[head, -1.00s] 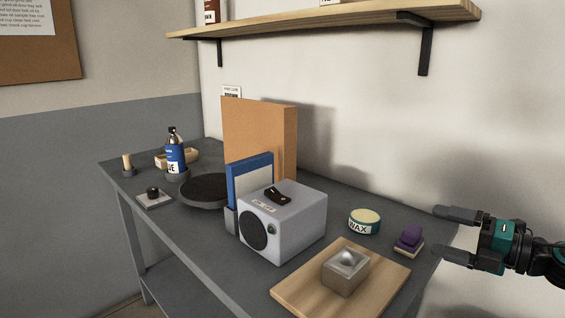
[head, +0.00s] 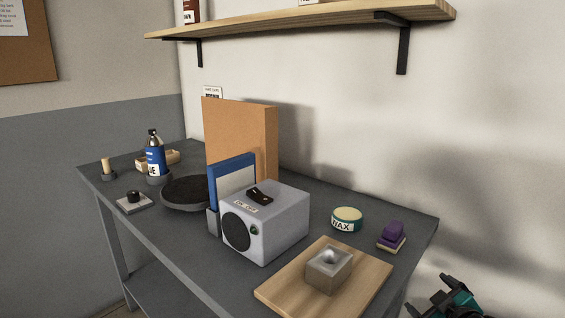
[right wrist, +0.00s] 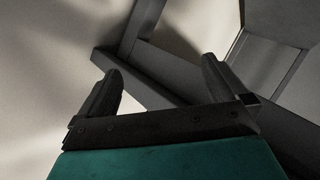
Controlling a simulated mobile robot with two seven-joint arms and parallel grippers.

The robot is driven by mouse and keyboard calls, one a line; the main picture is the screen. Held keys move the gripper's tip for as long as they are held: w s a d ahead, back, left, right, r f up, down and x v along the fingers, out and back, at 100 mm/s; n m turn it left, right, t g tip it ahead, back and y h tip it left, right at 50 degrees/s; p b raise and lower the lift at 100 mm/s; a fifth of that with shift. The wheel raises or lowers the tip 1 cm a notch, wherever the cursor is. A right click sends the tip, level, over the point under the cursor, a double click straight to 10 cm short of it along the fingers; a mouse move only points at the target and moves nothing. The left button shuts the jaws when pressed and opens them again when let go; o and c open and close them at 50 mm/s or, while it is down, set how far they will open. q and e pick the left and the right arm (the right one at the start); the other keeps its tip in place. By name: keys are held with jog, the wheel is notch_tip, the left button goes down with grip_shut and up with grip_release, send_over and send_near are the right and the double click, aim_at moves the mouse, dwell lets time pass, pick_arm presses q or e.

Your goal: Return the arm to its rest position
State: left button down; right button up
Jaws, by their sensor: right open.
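My right gripper (head: 462,292) shows at the lower right corner of the head view, to the right of the table and below its top. In the right wrist view its two dark fingers (right wrist: 160,88) stand wide apart with nothing between them, so it is open and empty. Beyond the fingers are grey beams of the table's frame (right wrist: 150,75) and a pale wall. My left gripper is not in view.
A wooden shelf (head: 300,18) hangs above.

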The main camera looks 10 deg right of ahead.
jog(key=s+a+f+g+y, duration=0.1)
jog(key=s+a+f, duration=0.2)
jog(key=a, duration=0.2)
jog(key=s+a+f+y, duration=0.1)
jog(key=s+a+f, duration=0.3)
jog(key=a, duration=0.1)
jog(key=s+a+f+m+g+y, duration=0.2)
jog(key=s+a+m+y, duration=0.1)
jog(key=s+a, duration=1.05)
pick_arm(q)
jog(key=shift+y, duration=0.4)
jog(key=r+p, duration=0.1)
jog(key=p, duration=0.1)
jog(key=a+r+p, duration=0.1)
jog(key=p, duration=0.1)
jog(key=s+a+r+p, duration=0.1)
jog(key=p, duration=0.1)
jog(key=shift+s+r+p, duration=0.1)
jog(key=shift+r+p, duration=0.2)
pick_arm(e)
jog(key=r, duration=0.1)
jog(key=r+h, duration=0.1)
jog(key=r, duration=0.1)
jog(key=shift+d+r, duration=0.2)
jog(key=shift+r, duration=0.1)
